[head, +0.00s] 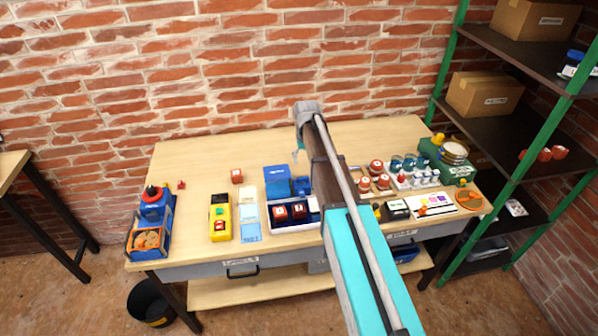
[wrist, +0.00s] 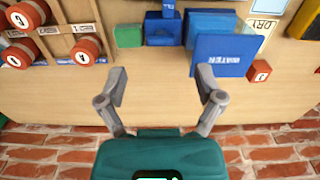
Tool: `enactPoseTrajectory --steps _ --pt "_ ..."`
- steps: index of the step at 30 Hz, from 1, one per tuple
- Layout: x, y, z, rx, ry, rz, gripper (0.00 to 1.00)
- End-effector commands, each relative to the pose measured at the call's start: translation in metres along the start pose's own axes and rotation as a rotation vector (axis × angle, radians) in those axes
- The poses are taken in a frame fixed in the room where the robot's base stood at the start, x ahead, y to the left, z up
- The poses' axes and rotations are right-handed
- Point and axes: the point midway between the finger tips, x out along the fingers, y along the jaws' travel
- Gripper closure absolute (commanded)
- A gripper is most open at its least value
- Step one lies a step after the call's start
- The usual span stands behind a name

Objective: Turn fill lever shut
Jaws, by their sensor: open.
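A blue container marked WATER (wrist: 226,56) stands on the table near its wall-side edge; it also shows in the head view (head: 277,181). A smaller blue box (wrist: 163,31) and a green block (wrist: 128,36) are beside it in the wrist view. I cannot pick out the fill lever for certain. My gripper (wrist: 160,84) is open and empty, its fingers apart over bare tabletop, short of the blue box and the green block. In the head view my arm hides part of the area right of the container, and the fingers show only as a small grey piece (head: 297,154).
A red cube (wrist: 259,71) lies beside the WATER container. A rack of red-capped round pieces (wrist: 88,48) is at the wrist view's left. A yellow device (head: 220,217) and a blue unit (head: 152,222) stand at the table's left. The brick wall (wrist: 270,155) is close behind.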

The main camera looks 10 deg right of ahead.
Motion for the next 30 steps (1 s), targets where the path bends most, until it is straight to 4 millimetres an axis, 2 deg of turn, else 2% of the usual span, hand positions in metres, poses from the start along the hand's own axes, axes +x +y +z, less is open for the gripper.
enactPoseTrajectory --steps 1,6,20,30 --pt "-0.007 0.000 -0.019 -0.002 0.000 0.000 0.14" --pt "-0.012 0.000 -0.038 -0.007 0.000 0.000 0.14" --pt "-0.010 -0.001 -0.038 -0.009 0.000 0.000 0.14" --pt "0.004 -0.002 -0.038 -0.010 0.000 0.000 0.14"
